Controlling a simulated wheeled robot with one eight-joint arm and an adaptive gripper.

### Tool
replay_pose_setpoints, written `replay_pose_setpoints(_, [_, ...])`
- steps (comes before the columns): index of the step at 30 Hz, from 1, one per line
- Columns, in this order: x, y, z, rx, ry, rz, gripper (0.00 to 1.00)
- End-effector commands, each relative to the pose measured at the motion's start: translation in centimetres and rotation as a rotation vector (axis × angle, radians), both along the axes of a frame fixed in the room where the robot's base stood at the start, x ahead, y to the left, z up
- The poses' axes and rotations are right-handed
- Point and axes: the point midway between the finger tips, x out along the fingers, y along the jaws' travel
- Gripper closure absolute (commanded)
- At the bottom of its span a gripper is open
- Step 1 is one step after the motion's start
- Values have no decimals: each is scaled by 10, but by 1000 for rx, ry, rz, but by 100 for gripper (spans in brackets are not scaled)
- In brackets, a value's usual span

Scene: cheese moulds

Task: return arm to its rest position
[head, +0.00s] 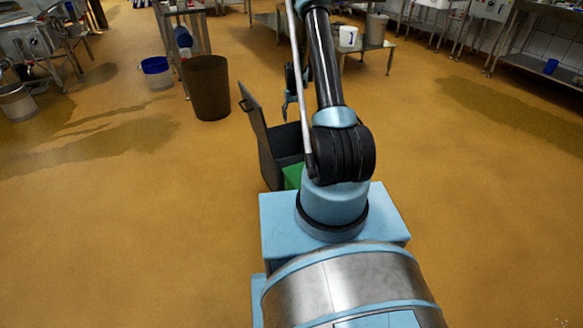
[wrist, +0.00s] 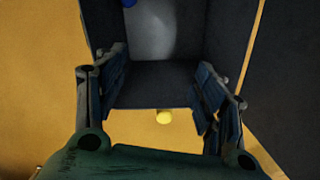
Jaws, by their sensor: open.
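My gripper (wrist: 160,98) is open in the wrist view, its two blue-grey fingers spread at left and right. I see nothing held between them. Beyond the fingers is a dark grey surface, with walls above and at right. In the head view my arm reaches forward from my blue base. A blue part by the arm, above an open dark grey bin (head: 266,150), seems to belong to my gripper (head: 287,104); the arm partly hides it, and its fingertips are unclear.
A green thing (head: 293,176) shows in or beside the grey bin, partly hidden. A brown bin (head: 207,88) and a blue-rimmed bucket (head: 157,77) stand ahead left. A low table (head: 378,47) with a white bucket (head: 348,37) stands behind.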

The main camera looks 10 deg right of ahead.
Motion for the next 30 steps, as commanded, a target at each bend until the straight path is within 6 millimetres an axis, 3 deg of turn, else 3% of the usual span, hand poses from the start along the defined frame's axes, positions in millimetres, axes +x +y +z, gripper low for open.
replay_pose_setpoints(12, [0,0,2,0,0,0,37])
replay_pose_setpoints(16, [-3,0,12,0,-2,0,37])
replay_pose_setpoints(20, [-12,0,41,-1,-8,-1,37])
replay_pose_setpoints(30, [-57,1,139,0,-32,-4,37])
